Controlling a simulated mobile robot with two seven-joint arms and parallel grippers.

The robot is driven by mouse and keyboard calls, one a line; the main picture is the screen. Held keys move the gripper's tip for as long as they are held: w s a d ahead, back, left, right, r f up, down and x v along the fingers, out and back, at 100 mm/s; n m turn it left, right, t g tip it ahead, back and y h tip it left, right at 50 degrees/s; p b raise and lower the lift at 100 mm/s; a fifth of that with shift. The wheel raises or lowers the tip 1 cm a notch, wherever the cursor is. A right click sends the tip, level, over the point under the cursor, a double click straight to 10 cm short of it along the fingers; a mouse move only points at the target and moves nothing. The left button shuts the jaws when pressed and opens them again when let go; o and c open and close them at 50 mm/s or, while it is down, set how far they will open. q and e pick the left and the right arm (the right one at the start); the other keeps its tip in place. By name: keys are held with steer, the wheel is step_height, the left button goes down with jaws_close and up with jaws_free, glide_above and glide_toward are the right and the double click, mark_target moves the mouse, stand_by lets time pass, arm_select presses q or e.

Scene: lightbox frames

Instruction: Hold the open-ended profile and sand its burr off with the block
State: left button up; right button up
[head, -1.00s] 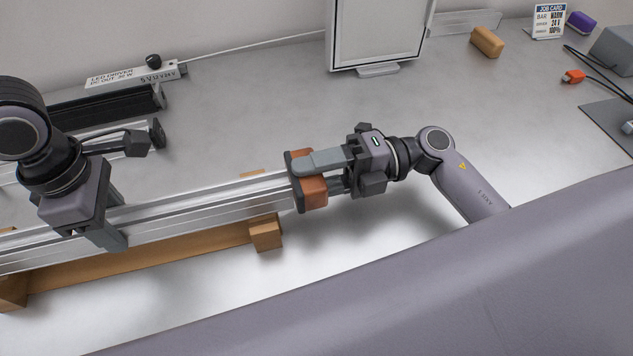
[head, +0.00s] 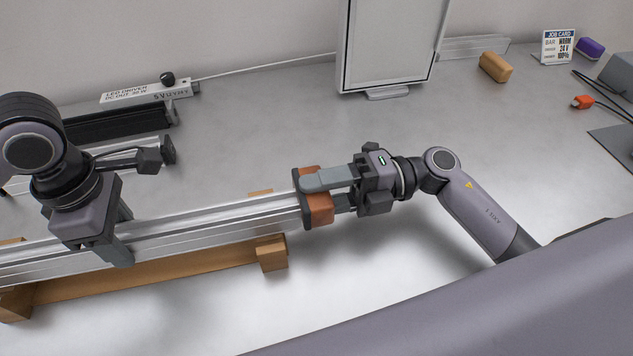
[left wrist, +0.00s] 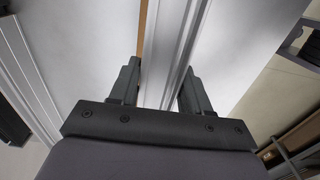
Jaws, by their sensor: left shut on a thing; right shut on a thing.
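The open-ended aluminium profile (head: 200,222) lies across the left of the bench over a wooden cradle (head: 160,268). My left gripper (head: 115,250) is shut on the profile left of its right end. The left wrist view shows the profile (left wrist: 170,60) between the fingers of that gripper (left wrist: 155,95). My right gripper (head: 330,192) is shut on the sanding block (head: 319,209), which is orange-brown with a dark grey face. The dark face is at the profile's right end and seems to touch it. The burr cannot be seen; the block covers that end.
A LED driver (head: 150,92), a black profile (head: 118,122) and another silver rail lie behind my left arm. A framed panel (head: 393,45) stands at the back. Tan (head: 495,67) and purple (head: 590,47) blocks and a job card (head: 556,46) are at back right. The middle bench is clear.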

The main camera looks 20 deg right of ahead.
mark_target(334, 212)
steer(key=shift+s+a, duration=0.15)
steer(key=shift+s, duration=0.8)
steer(key=shift+s+a, duration=0.1)
steer(key=shift+s, duration=0.8)
steer(key=shift+s+d, duration=0.15)
steer(key=shift+d, duration=2.9)
steer(key=shift+d, duration=1.5)
steer(key=shift+a, duration=0.1)
steer(key=shift+a+r, duration=0.1)
steer(key=shift+a, duration=3.3)
steer(key=shift+w+a, duration=0.2)
steer(key=shift+a, duration=0.8)
